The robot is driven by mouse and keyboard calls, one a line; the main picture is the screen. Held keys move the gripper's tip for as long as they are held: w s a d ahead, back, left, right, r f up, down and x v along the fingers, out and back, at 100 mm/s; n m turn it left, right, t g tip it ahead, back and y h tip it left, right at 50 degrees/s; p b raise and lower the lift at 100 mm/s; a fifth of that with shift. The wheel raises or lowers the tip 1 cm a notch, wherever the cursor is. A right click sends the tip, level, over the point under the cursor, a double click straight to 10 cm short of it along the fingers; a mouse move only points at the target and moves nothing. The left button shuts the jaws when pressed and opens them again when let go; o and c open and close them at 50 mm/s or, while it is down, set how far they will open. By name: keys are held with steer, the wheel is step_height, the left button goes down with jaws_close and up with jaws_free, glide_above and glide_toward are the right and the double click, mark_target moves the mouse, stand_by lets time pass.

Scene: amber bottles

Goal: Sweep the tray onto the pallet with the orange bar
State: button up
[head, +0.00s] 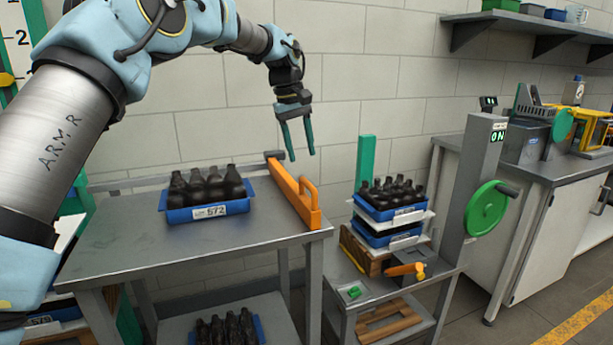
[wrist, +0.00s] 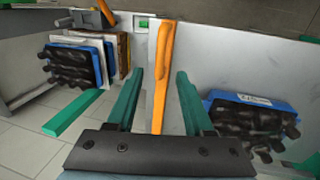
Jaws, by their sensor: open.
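A blue tray (head: 207,212) of dark bottles, labelled 572, sits on the grey metal table (head: 130,248). My gripper (head: 302,154) is open and empty, pointing down above the bar. In the wrist view the bar (wrist: 162,75) shows between the green fingers (wrist: 160,95), and the tray (wrist: 252,100) is to the right. The pallet (head: 352,250) looks like the wooden base on the lower stand, under stacked blue trays (head: 385,208).
A green post (head: 365,160) stands behind the stack. An orange crank (head: 408,269) and a green button (head: 353,291) are on the stand's front. A column with a green handwheel (head: 491,208) stands right of it. Another tray of bottles (head: 228,328) sits on the table's lower shelf.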

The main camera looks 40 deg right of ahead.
mark_target(307, 182)
steer(key=f, duration=0.2)
steer(key=d+f+p, duration=0.1)
steer(key=f, duration=0.5)
steer(key=shift+s+d+f+p, duration=0.1)
steer(key=shift+s+d+p, duration=0.15)
steer(key=shift+p, duration=0.15)
jaws_close()
stand_by(0.9)
